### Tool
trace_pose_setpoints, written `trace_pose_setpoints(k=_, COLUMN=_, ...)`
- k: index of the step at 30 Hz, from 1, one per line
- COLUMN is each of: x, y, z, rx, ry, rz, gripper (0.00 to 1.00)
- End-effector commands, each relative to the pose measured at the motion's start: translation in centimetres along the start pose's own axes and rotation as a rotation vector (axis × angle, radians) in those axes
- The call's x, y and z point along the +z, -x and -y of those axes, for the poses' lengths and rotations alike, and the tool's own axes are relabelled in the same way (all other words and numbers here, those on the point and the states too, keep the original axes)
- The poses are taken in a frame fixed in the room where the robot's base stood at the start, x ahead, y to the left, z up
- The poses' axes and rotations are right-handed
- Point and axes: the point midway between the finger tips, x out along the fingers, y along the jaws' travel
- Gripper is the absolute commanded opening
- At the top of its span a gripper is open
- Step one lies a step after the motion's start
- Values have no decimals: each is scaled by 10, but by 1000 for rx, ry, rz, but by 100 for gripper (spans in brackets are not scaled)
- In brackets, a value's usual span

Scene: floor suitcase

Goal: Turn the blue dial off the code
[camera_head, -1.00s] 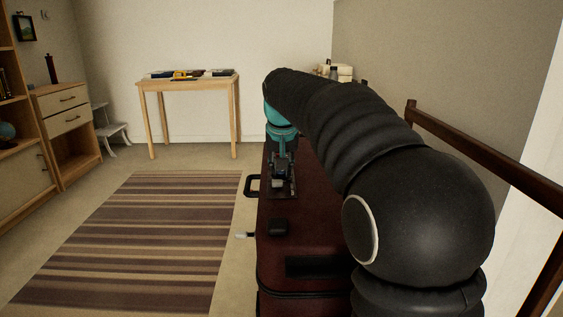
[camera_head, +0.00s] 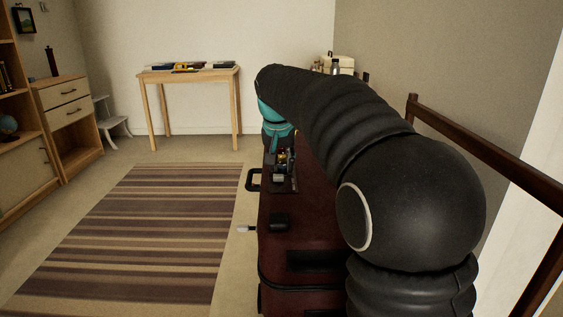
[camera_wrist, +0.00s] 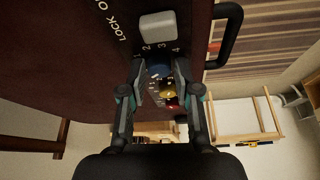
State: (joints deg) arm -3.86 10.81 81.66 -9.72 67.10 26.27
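The dark red suitcase (camera_head: 308,222) lies on the floor, with a dark lock panel on its top. In the wrist view, a blue dial (camera_wrist: 160,70) sits beside the printed numbers, below a grey button (camera_wrist: 157,26). A yellow dial (camera_wrist: 168,91) and a red dial (camera_wrist: 172,103) follow in the same row. My gripper (camera_wrist: 160,64) is open, with one finger on each side of the blue dial. I cannot tell whether the fingers touch it. The way the blue dial points is not readable.
A black handle (camera_head: 253,180) and a pale tag (camera_head: 246,229) stick out from the suitcase's left side. A striped rug (camera_head: 135,235) lies to the left. A wooden table (camera_head: 190,74) stands at the back, and a dark wooden rail (camera_head: 485,155) runs along the right.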

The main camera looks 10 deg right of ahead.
Motion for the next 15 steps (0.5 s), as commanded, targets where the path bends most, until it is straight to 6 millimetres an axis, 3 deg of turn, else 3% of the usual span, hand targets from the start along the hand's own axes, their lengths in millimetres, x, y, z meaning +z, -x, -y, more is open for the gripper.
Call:
trace_pose_setpoints(k=10, x=-1, y=2, z=-1, rx=-1, ry=0, rz=-1, gripper=36)
trace_pose_setpoints(k=15, x=-3, y=21, z=-1, rx=-3, ry=0, rz=-2, gripper=36)
